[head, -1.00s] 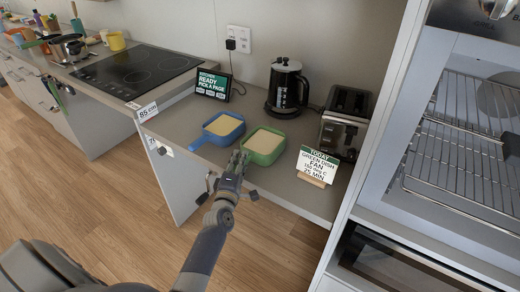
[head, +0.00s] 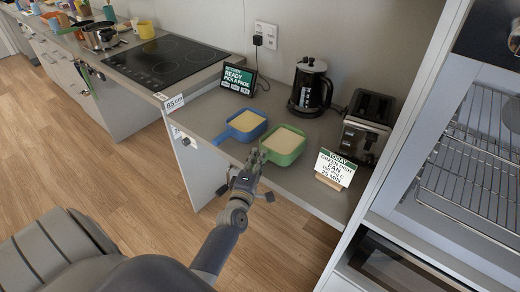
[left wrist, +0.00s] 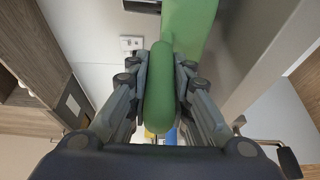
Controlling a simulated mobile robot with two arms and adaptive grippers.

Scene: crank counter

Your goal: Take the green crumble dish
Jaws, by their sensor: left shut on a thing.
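The green crumble dish (head: 285,146), with a pale filling, sits near the front edge of the counter. Its handle points toward me. My left gripper (head: 256,160) is shut on that handle. In the left wrist view the green handle (left wrist: 160,90) stands between the two fingers, and part of the green dish body (left wrist: 190,22) shows beyond it. The dish appears to rest on the counter; I cannot tell of any gap beneath it. My right gripper is not in view.
A blue dish (head: 247,124) stands close to the left of the green one. A sign (head: 335,168) stands to the right, with a toaster (head: 368,125) and coffee press (head: 309,87) behind. A black crank handle (head: 268,196) juts below the counter edge. An oven rack (head: 470,150) is at right.

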